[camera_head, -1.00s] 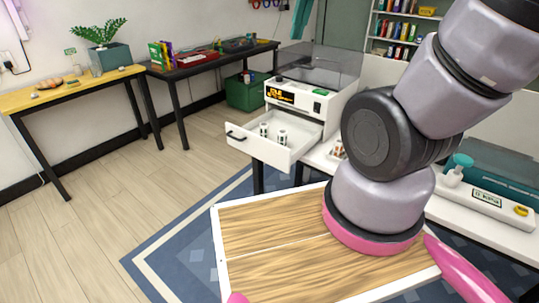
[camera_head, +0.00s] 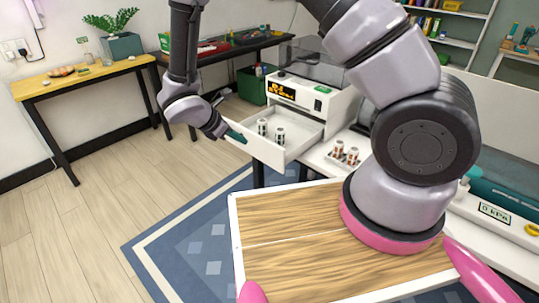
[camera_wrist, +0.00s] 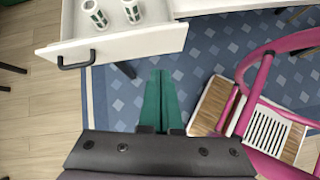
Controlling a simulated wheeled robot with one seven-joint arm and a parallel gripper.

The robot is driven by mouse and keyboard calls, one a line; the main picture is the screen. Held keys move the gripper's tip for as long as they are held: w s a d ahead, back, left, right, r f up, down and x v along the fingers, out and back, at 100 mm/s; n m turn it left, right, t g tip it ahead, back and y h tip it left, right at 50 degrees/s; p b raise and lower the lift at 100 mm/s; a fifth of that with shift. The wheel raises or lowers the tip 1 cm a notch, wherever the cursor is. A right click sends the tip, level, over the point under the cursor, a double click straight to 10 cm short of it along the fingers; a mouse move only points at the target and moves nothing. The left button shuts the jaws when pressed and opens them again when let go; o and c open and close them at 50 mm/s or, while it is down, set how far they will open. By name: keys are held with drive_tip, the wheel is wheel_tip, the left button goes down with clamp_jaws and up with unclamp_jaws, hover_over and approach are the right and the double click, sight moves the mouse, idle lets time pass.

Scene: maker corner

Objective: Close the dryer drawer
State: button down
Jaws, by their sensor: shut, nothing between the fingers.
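The white dryer (camera_head: 335,101) stands on a white table, its drawer (camera_head: 267,150) pulled out toward the left front. Two white-and-green spools stand in the drawer. My gripper (camera_head: 236,136) is shut and empty, its teal fingers in front of the drawer's front panel and covering the handle area in the head view. In the wrist view, the drawer front (camera_wrist: 130,45) with its black handle (camera_wrist: 76,60) is at upper left. The shut fingers (camera_wrist: 160,76) point toward it, right of the handle, with a small visible gap below the panel.
Two spools sit in a small tray (camera_head: 345,158) beside the dryer on the white table. A yellow table (camera_head: 90,80) and a dark bench stand at the back left. Open floor and a blue rug (camera_head: 185,240) lie before the drawer. My wooden-topped base fills the foreground.

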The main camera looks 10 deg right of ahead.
wheel_tip(320, 180, down, 5)
drive_tip(key=s+a+n, duration=0.1)
drive_tip(key=n, duration=0.2)
approach(269, 158)
wheel_tip(269, 158, down, 5)
drive_tip(key=w+d, duration=0.1)
drive_tip(key=d, duration=0.1)
drive_tip(key=shift+w+d+r+t, duration=0.1)
drive_tip(key=shift+w+d+t, duration=0.35)
drive_tip(key=shift+d, duration=0.1)
drive_tip(key=shift+d, duration=0.1)
drive_tip(key=w+d, duration=0.5)
drive_tip(key=d, duration=0.2)
drive_tip(key=w+d, duration=0.5)
drive_tip(key=d, duration=0.2)
drive_tip(key=w+d, duration=0.5)
drive_tip(key=d, duration=0.2)
drive_tip(key=shift+w, duration=0.2)
drive_tip(key=shift+w+d, duration=0.15)
drive_tip(key=shift+d, duration=0.15)
drive_tip(key=shift+d+r, duration=0.1)
drive_tip(key=shift+r, duration=0.05)
